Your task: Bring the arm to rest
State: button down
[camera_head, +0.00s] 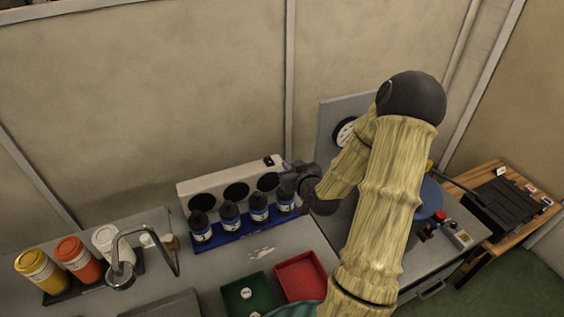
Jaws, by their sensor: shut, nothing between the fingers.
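My arm reaches from the bottom right up to a dark elbow and back down to the left. My gripper (288,183) is dark and small in the view, at the right end of a white panel with round black openings (225,176). It is shut and looks empty, just above the rightmost of several dark bottles with blue-and-white labels (258,208). I cannot tell whether it touches the bottle or the panel. The bottles stand upright in a blue rack (238,240). My arm hides part of the bench behind it.
A red tray (300,277) and a green tray (262,299) lie in front of the rack. A tap (123,272) and yellow, orange and white containers (72,255) stand left. A gauge panel (330,120) and a blue round object (430,198) are behind my arm. A black case (497,210) sits on a wooden table.

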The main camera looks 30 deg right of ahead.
jog(key=shift+s+a, duration=0.15)
jog(key=shift+s, duration=0.4)
jog(key=s+a+f+n+g+y, duration=0.1)
jog(key=s+a+n+g, duration=0.15)
jog(key=a+g, duration=0.4)
jog(key=s+a+r+m+g, duration=0.1)
jog(key=s+a+r+g, duration=0.1)
jog(key=s+a, duration=0.3)
jog(key=s+a+r+g, duration=0.2)
jog(key=s+a, duration=0.4)
jog(key=s, duration=0.3)
jog(key=shift+s+m+g, duration=0.35)
jog(key=shift+s+g, duration=0.05)
jog(key=shift+g, duration=0.25)
